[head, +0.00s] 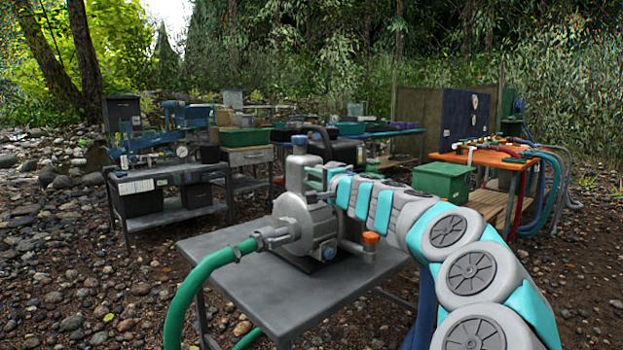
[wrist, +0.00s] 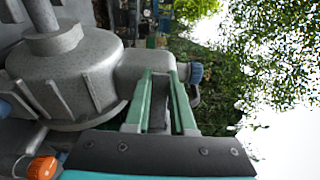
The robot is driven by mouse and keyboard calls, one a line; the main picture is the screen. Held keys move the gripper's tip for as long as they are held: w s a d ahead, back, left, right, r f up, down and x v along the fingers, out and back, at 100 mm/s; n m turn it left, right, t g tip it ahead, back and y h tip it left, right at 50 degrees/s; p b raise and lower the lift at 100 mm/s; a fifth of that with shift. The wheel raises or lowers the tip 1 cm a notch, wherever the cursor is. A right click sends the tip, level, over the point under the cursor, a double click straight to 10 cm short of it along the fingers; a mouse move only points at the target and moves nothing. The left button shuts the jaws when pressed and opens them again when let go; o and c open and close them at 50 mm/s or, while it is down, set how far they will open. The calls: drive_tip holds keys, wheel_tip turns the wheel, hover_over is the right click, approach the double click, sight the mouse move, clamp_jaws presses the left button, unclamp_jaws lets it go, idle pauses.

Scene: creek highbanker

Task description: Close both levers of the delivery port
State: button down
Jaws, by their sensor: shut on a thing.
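The grey pump (head: 292,215) stands on a grey metal table, and its round body (wrist: 65,75) fills the left of the wrist view. My gripper (head: 318,178) reaches the pump's upper right side. In the wrist view my gripper's green fingers (wrist: 163,78) are closed around a narrow grey part (wrist: 159,118) beside the pump's grey outlet block. I cannot tell whether this part is a lever or the port body. A blue fitting (wrist: 195,73) with a curved grey piece sits just beyond the right finger. My arm hides much of this side in the head view.
A green hose (head: 186,300) joins the pump's left coupling (head: 262,240). An orange cap (head: 370,238) sits low on the right. The grey table (head: 290,305) is bare in front. Other benches and an orange table (head: 487,158) stand behind on gravel.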

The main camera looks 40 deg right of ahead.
drive_tip(key=shift+w+a+h+b, duration=0.1)
drive_tip(key=shift+h+b, duration=0.2)
drive_tip(key=shift+b, duration=0.05)
drive_tip(key=shift+w+f+m+g+h+b, duration=0.1)
drive_tip(key=shift+w+m+g+h+b, duration=0.1)
drive_tip(key=shift+m+h+b, duration=0.25)
drive_tip(key=shift+w+f+m+g+h+b, duration=0.15)
drive_tip(key=shift+m+h+b, duration=0.1)
drive_tip(key=shift+m+h, duration=0.4)
drive_tip(key=h, duration=0.1)
drive_tip(key=m+h, duration=0.1)
drive_tip(key=shift+w+d+r+g+h, duration=0.15)
drive_tip(key=shift+w+d+g+h, duration=0.1)
drive_tip(key=shift+g+h, duration=0.1)
drive_tip(key=m+g+h, duration=0.2)
drive_tip(key=d+m+h+p, duration=0.1)
drive_tip(key=h, duration=0.1)
drive_tip(key=shift+w+r+m+g, duration=0.2)
drive_tip(key=shift+w+m+g, duration=0.1)
drive_tip(key=shift+w+g, duration=0.1)
drive_tip(key=shift+w+d+f+m+g+h+p, duration=0.1)
drive_tip(key=shift+d+m+g+h+p, duration=0.25)
drive_tip(key=shift+m+g+h+p, duration=0.45)
drive_tip(key=shift+d+m+g+h+p, duration=0.3)
drive_tip(key=shift+m+g+h+p, duration=0.25)
drive_tip(key=shift+m+g+h, duration=0.45)
drive_tip(key=c, duration=0.8)
unclamp_jaws()
drive_tip(key=shift+d, duration=0.1)
drive_tip(key=shift+o, duration=0.2)
